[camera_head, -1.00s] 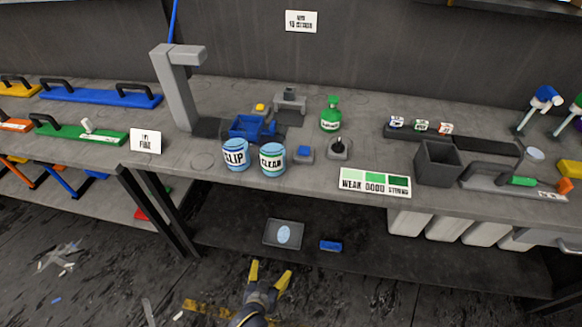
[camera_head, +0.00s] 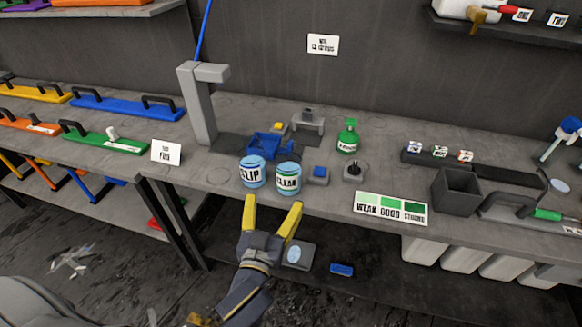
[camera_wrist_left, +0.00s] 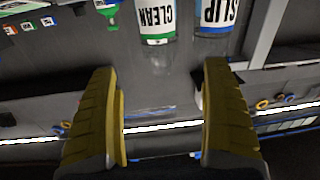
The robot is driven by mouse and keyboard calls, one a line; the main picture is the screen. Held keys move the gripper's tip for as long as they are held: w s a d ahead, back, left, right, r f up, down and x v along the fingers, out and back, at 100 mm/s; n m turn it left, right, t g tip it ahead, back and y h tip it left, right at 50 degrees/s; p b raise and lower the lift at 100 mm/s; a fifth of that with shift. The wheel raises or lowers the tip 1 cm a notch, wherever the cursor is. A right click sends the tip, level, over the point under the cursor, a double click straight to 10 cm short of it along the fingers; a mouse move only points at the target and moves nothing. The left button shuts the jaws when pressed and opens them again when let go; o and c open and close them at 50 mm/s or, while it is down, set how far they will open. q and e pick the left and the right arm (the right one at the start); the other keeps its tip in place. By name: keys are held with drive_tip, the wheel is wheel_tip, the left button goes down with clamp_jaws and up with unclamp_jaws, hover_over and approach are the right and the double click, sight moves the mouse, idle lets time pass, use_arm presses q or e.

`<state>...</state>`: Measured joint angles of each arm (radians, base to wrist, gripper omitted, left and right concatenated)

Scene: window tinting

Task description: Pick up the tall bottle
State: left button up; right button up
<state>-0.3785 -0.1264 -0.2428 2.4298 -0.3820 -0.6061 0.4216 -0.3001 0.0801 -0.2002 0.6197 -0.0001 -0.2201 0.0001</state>
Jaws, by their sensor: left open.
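A bottle labelled SLIP (camera_head: 252,173) and a bottle labelled CLEAN (camera_head: 287,178) stand side by side near the bench's front edge. A green bottle (camera_head: 348,138) stands farther back to the right. I cannot tell for sure which is the tall one. In the left wrist view, CLEAN (camera_wrist_left: 157,20) and SLIP (camera_wrist_left: 213,14) appear upside down at the top, beyond the fingers. My left gripper (camera_head: 273,206) is open and empty, in front of the bench edge and just short of these two bottles. Its yellow fingers (camera_wrist_left: 160,78) show apart in the wrist view. My right gripper is not in view.
A grey post (camera_head: 198,110) rises left of the bottles, with a blue tray (camera_head: 264,147) behind them. A small block with a blue top (camera_head: 318,175) is close right of CLEAN. A WEAK/GOOD/STRONG card (camera_head: 390,208) and a dark bin (camera_head: 455,190) stand farther right.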

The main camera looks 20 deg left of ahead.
sight(285, 171)
use_arm(q)
drive_tip(key=w, duration=0.9)
drive_tip(key=shift+a, duration=0.35)
drive_tip(key=shift+w+a+f, duration=0.1)
drive_tip(key=shift+w, duration=1.65)
drive_tip(key=shift+w+a+f, duration=0.1)
drive_tip(key=shift+w, duration=1.6)
drive_tip(key=c, duration=1.1)
drive_tip(key=shift+o, duration=0.2)
drive_tip(key=shift+r, duration=0.1)
